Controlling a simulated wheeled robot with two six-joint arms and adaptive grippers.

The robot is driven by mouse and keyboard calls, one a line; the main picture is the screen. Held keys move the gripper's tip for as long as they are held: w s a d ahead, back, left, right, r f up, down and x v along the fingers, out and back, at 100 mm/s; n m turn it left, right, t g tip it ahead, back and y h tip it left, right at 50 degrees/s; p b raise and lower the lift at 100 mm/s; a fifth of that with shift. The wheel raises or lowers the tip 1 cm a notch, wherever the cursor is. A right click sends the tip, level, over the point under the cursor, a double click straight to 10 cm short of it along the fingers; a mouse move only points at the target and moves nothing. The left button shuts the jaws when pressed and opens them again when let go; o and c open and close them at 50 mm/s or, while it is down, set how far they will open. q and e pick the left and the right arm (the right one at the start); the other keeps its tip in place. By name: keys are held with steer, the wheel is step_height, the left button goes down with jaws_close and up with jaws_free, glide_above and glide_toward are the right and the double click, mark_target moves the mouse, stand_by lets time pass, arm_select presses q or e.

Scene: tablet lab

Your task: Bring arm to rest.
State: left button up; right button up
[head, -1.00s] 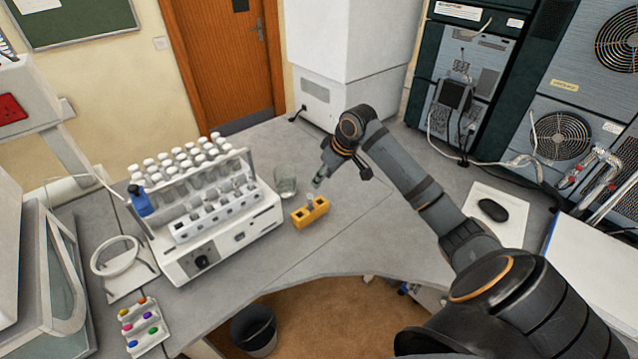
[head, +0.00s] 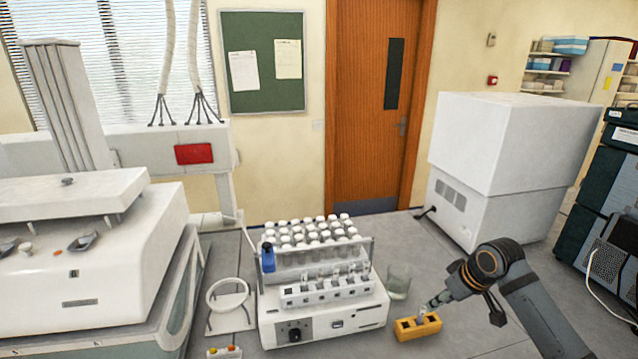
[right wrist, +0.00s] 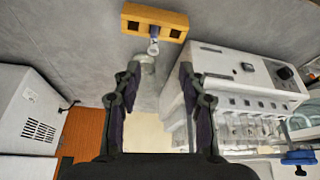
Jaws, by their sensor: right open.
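My right gripper (head: 465,304) comes in from the lower right in the head view. It is just above and to the right of the orange block (head: 418,328). In the right wrist view its two fingers (right wrist: 159,70) are apart with nothing held between them. The orange block (right wrist: 155,20) lies beyond the fingertips there. A small tube (right wrist: 153,46) with a pale, round end stands in the block. My left arm and gripper do not show.
A white device with a rack of capped vials (head: 318,322) stands left of the block. A glass beaker (head: 398,281) stands behind the block. A big white box unit (head: 505,165) is at the back right. Bare grey bench lies around the block.

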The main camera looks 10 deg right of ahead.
steer(key=shift+h, duration=0.3)
steer(key=s+a+f, duration=0.6)
steer(key=f, duration=0.1)
steer(key=s+a+f, duration=0.3)
steer(key=shift+s+a+f, duration=0.15)
steer(key=shift+a+f, duration=0.1)
steer(key=s+a+f+m+h, duration=0.15)
steer(key=s+a, duration=0.25)
steer(key=s, duration=0.9)
steer(key=s+d+f+m+g+b, duration=0.1)
steer(key=s+d+f, duration=0.1)
steer(key=f, duration=1.4)
steer(key=s+d+f+g+b, duration=0.1)
steer(key=s+f+b, duration=0.1)
steer(key=f, duration=1.4)
steer(key=s+d+f+g+b, duration=0.1)
steer(key=s+f, duration=1.4)
steer(key=s, duration=0.2)
steer(key=shift+s, duration=0.1)
